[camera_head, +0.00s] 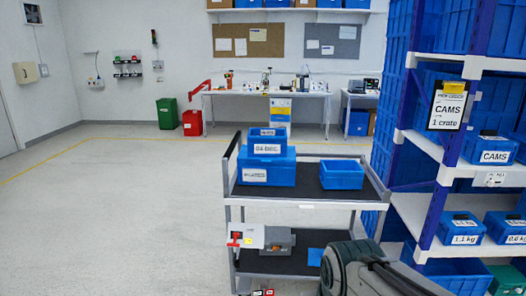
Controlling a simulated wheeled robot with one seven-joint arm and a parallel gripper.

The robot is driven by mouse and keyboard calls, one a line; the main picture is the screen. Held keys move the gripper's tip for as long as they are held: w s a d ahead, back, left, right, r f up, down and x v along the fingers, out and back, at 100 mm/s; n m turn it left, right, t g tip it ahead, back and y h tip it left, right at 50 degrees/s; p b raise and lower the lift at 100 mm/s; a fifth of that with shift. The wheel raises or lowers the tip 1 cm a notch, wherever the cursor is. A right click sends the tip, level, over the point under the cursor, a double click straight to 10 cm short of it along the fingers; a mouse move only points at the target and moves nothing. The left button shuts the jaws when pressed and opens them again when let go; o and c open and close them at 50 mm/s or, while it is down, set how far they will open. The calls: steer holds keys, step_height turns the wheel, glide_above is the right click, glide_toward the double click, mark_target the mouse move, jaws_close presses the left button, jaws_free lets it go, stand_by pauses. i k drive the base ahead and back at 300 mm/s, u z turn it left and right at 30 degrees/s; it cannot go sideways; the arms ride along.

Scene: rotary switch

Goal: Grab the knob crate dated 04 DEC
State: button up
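A blue crate with a white label that seems to read 04 DEC (266,149) is in a stack at the left of the cart's upper tray. A smaller blue crate (267,139) with a small label sits above it. The lower blue crate (280,176) has a white label too blurred to read. I cannot tell exactly where one crate in the stack ends and another begins. My gripper is not in view; a grey-green rounded part of my arm fills the bottom centre-right.
The cart (312,200) has a dark upper tray with another blue crate (342,175) at right. Its lower tray holds a grey box (279,240) and a white box with a red handle. A rack (418,190) with blue crates stands at right. Left floor is clear.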

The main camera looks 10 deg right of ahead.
mark_target(261, 141)
steer(key=u, duration=0.6)
steer(key=i, duration=0.85)
steer(key=u, duration=0.55)
steer(key=i, duration=1.25)
steer(key=z, duration=0.85)
steer(key=i, duration=0.75)
steer(key=z, duration=0.9)
